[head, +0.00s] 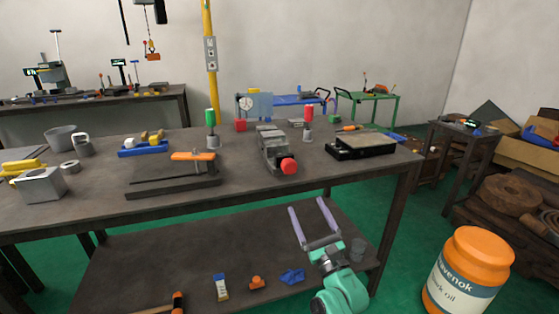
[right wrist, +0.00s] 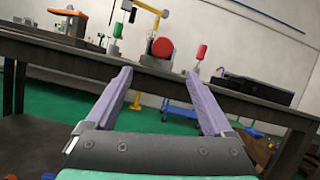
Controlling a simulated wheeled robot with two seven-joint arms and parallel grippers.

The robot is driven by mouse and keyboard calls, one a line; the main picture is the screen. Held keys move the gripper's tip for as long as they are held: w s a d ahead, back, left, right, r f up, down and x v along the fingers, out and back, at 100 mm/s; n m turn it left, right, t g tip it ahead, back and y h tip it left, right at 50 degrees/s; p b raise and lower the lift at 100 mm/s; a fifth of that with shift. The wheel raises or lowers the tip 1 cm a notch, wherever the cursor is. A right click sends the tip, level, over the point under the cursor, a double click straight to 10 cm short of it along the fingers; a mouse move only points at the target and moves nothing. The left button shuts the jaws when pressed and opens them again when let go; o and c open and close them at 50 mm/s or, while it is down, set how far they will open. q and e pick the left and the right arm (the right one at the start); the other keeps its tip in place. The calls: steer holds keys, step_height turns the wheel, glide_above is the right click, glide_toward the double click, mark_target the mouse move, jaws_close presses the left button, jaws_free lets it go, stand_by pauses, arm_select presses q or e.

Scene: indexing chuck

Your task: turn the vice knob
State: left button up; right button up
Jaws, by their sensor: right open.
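The vice (head: 269,142) is a grey metal block on the dark workbench, with a round red knob (head: 289,166) on its front end, facing me. The knob also shows in the right wrist view (right wrist: 162,48), beyond and between the fingers. My right gripper (head: 307,217) is open and empty, with lilac fingers pointing up towards the bench. It is in front of the bench edge and apart from the knob. It also shows in the right wrist view (right wrist: 161,95). My left gripper is not in view.
A black tray-like box (head: 345,150) stands right of the vice. A flat grey block with an orange piece (head: 193,156) is to its left. Red-topped (head: 308,118) and green-topped (head: 210,118) items stand behind. The bench's front edge and a lower shelf (head: 190,260) are near my gripper. An orange drum (head: 483,255) stands at right.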

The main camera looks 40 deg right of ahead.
mark_target(291, 171)
steer(key=p+x, duration=0.1)
steer(key=x, duration=1.3)
steer(key=shift+w+d+r+p, duration=0.25)
steer(key=shift+d+p, duration=0.05)
steer(key=c, duration=1.4)
